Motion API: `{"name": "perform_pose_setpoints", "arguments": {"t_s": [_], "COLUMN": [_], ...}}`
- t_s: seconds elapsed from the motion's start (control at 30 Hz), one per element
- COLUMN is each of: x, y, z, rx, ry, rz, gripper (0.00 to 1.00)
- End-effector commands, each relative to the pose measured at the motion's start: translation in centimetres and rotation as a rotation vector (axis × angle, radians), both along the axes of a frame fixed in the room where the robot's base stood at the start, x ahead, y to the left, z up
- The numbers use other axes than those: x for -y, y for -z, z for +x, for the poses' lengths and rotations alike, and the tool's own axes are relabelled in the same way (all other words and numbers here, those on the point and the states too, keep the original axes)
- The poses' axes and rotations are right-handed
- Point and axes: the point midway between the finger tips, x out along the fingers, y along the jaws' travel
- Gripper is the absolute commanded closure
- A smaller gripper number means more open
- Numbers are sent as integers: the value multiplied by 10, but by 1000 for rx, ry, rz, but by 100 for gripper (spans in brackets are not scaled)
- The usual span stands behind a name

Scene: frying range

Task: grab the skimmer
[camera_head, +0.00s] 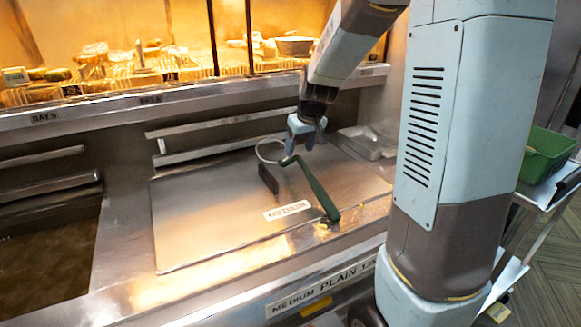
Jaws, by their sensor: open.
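The skimmer (317,190) has a long green handle that slants over the steel lid, its lower end near the lid's front edge. A thin pale hoop (258,152) shows at its upper end, partly hidden behind my gripper. My gripper (300,147) is open, with its fingers pointing down close to the upper end of the green handle. I cannot tell from this angle whether the handle lies between the fingers or whether they touch it.
The steel lid (200,210) carries a dark upright grip (268,180) and a paper label. A heated shelf (120,107) with food runs behind. An open dark vat (45,255) is at left. A small steel tray (368,143) and a green bin (545,155) are at right.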

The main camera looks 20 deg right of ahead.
Motion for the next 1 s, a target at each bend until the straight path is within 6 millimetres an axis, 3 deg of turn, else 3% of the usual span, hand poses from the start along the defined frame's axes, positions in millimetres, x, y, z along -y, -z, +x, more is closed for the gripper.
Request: {"name": "perform_pose_setpoints", "arguments": {"t_s": [0.2,0.6,0.87,1.0], "x": [-2,-7,-8,-7], "y": [11,52,54,54], "z": [4,19,20,20], "rx": [-1,-1,0,0], "ry": [0,1,1,1], "rz": [0,0,-1,-1], "gripper": [40,40,40,51]}}
